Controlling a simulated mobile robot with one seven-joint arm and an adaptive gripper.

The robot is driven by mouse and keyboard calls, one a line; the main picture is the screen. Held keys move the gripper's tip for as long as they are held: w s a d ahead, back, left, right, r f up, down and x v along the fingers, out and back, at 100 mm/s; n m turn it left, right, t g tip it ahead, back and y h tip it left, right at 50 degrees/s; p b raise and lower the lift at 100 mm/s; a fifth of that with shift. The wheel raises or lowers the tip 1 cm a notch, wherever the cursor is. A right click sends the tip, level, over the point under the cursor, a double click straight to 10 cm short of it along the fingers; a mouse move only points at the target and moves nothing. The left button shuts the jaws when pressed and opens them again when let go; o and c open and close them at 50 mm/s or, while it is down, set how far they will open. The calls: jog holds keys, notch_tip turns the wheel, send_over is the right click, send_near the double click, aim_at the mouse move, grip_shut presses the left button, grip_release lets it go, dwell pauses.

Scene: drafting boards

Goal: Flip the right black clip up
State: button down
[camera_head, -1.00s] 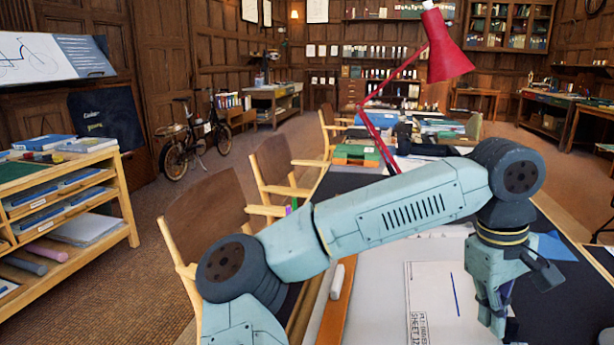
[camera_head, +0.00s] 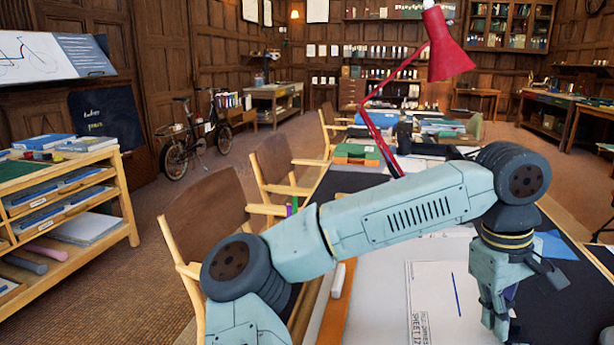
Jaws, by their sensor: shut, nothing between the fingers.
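My gripper (camera_head: 497,322) points down at the right side of the white drafting sheet (camera_head: 425,290). Its fingers are close together, with nothing visible held between them. The sheet carries printed lettering, "SHEET 12", and a blue line (camera_head: 456,294) left of my gripper. I cannot make out any black clip; the right one may be hidden behind my gripper or lie outside the picture. Whether the fingertips touch anything is not visible.
A red lamp (camera_head: 448,45) stands beyond my arm, and a green case (camera_head: 356,154) lies further back on the table. A blue piece (camera_head: 556,245) lies on the dark surface right of my gripper. Wooden chairs (camera_head: 210,225) line the left side.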

jog(key=shift+s+d+r+p, duration=0.15)
jog(key=shift+s+d+p, duration=0.05)
jog(key=shift+d, duration=0.4)
jog(key=shift+s+d+r+p, duration=0.15)
jog(key=shift+s+d, duration=0.05)
jog(key=shift+d, duration=0.5)
jog(key=shift+s+d+r+p, duration=0.2)
jog(key=shift+d+r+p, duration=0.35)
jog(key=shift+d, duration=0.2)
jog(key=shift+s+d+r+p, duration=0.2)
jog(key=shift+d+r+p, duration=0.25)
jog(key=shift+d+p, duration=0.25)
jog(key=shift+r, duration=0.1)
dwell(0.6)
jog(key=shift+w+a+r+p, duration=0.15)
jog(key=shift+a+r+p, duration=0.3)
jog(key=shift+r+p, duration=0.3)
jog(key=shift+w+a+r+p, duration=0.1)
jog(key=shift+a+r+p, duration=0.4)
jog(key=shift+r, duration=0.5)
jog(key=shift+w+a+r+p, duration=0.15)
jog(key=shift+a+r+p, duration=0.25)
jog(key=shift+r+p, duration=0.35)
jog(key=shift+a+r, duration=0.1)
jog(key=shift+r, duration=0.1)
